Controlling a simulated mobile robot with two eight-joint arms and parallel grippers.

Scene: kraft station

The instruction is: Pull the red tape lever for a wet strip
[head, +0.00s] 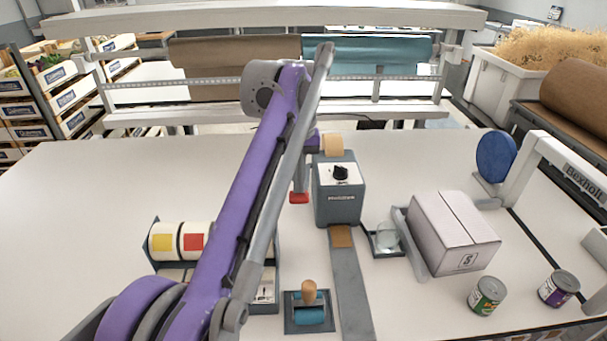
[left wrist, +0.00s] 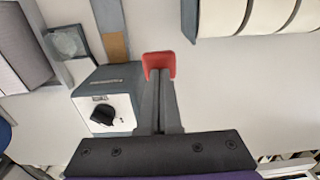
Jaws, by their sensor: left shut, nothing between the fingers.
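The tape dispenser (head: 338,206) is a grey-blue box with a white face, a black knob and a tan roll at its back; it also shows in the left wrist view (left wrist: 103,100). Its red lever (head: 299,198) is on its left side, and the red end fills the space at my fingertips in the left wrist view (left wrist: 159,62). My left gripper (head: 301,187) is shut and empty, its tips (left wrist: 158,78) right at the lever; I cannot tell if they touch. A short brown tape strip (head: 342,238) lies in front of the dispenser. My right gripper is not in view.
A white box (head: 455,233) stands right of the dispenser, with a small glass dish (head: 387,238) between them. Two cans (head: 487,295) stand at front right. A stamp (head: 309,305) and a rack of label rolls (head: 166,242) are at the front. The table's left is clear.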

